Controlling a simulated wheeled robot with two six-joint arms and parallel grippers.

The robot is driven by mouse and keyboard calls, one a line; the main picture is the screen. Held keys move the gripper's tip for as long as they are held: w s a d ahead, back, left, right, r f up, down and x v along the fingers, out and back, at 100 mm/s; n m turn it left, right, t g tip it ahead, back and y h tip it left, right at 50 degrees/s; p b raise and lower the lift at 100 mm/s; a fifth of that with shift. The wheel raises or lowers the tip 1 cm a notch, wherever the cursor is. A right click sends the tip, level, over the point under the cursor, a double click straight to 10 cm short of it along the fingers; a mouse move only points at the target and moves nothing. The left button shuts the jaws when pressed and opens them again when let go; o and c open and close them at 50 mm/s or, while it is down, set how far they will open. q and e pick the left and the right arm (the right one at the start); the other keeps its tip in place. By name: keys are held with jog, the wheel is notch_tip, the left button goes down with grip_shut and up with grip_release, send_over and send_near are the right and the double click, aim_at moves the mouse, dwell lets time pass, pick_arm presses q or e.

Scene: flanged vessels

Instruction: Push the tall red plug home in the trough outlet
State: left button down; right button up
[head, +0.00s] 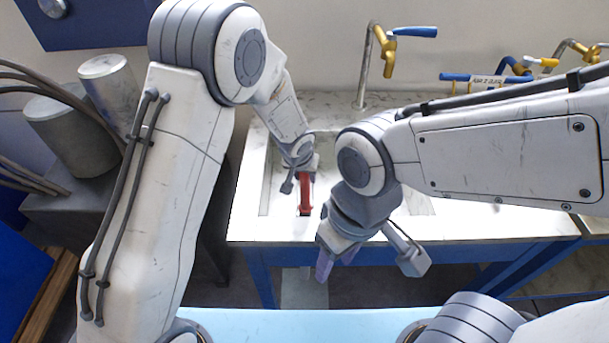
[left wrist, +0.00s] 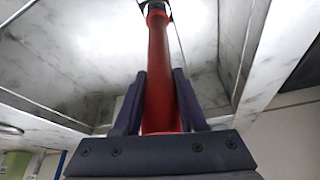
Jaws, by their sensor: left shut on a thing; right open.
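The tall red plug (head: 305,198) is in the trough (head: 263,188), below my left gripper (head: 303,175) in the head view. In the left wrist view the plug (left wrist: 158,60) runs up the picture between the two dark fingers of my left gripper (left wrist: 159,72), which are shut on it. Its far end is dark and sits near the trough floor at the top edge of that view. The outlet is not clearly visible, so I cannot tell how deep the plug sits. My right gripper (head: 332,262) is open and empty in front of the trough's front edge.
The pale trough bench stands on a blue frame (head: 400,256). A brass tap with a blue handle (head: 388,45) rises behind it, with more taps at the right. Grey cylinders (head: 108,82) and dark hoses stand at the left. My right arm spans the bench's right side.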

pick_arm(q)
jog(key=shift+f+b, duration=1.45)
jog(key=shift+b, duration=0.05)
jog(key=shift+c, duration=2)
grip_release()
jog(key=p+v, duration=0.1)
jog(key=v, duration=0.9)
jog(key=shift+r+p, duration=0.3)
